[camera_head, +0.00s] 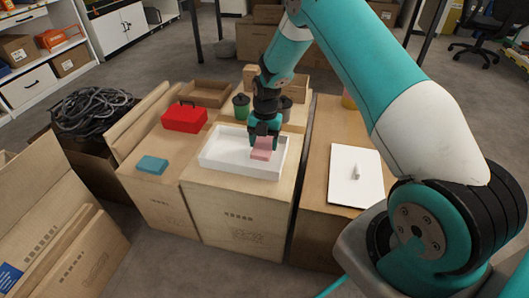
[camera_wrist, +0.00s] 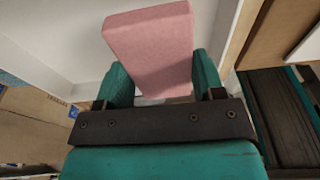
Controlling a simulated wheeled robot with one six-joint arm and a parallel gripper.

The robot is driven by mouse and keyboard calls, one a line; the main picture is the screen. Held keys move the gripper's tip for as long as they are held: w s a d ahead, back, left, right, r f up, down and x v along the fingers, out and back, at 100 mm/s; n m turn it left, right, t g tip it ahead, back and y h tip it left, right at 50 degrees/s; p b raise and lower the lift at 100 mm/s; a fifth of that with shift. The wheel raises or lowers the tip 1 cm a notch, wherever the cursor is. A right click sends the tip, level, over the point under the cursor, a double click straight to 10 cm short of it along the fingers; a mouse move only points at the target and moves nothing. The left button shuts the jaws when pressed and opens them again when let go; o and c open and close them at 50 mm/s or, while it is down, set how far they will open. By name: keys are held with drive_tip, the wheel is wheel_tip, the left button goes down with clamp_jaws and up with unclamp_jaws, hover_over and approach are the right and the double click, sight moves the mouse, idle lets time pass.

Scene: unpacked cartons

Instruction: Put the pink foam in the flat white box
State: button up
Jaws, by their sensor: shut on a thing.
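The pink foam (camera_head: 262,148) is a small pink block. It is between the fingers of my gripper (camera_head: 264,138), which is shut on it. In the wrist view the pink foam (camera_wrist: 150,45) sticks out past the two teal fingertips of my gripper (camera_wrist: 158,80). The flat white box (camera_head: 218,168) is an open shallow tray on the middle carton. The foam is over the right part of the box, inside its outline in the head view. I cannot tell whether the foam touches the box floor. The white box (camera_wrist: 60,35) fills much of the wrist view background.
A red box (camera_head: 184,117) and a teal block (camera_head: 152,165) lie on the left carton. A green container (camera_head: 241,106) stands behind the white box. A white sheet (camera_head: 345,180) with a small object lies on the right carton. The left part of the white box looks empty.

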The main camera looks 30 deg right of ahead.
sight(264, 151)
drive_tip(key=shift+f+b, duration=0.4)
drive_tip(key=shift+f, duration=1.6)
drive_tip(key=shift+f, duration=0.1)
drive_tip(key=o, duration=0.9)
